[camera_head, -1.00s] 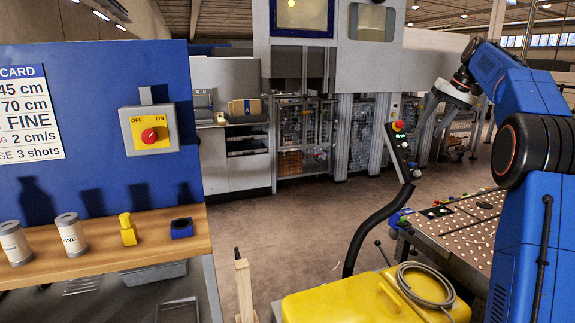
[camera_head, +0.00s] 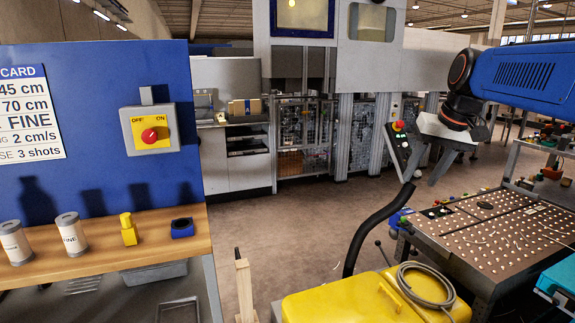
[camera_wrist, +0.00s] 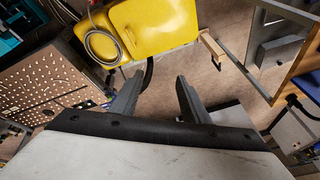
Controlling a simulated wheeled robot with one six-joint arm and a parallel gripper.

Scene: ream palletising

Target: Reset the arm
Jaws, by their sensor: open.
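In the wrist view my gripper (camera_wrist: 158,85) also shows open and empty, with bare floor and the yellow case's edge beyond the fingers. The gripper touches nothing that I can see.
A yellow case (camera_head: 345,305) with a coiled cable stands at the bottom centre. A perforated metal worktable (camera_head: 500,235) is at the right. A wooden shelf (camera_head: 100,240) with cans and a blue panel (camera_head: 90,120) with a red switch (camera_head: 149,135) are at the left.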

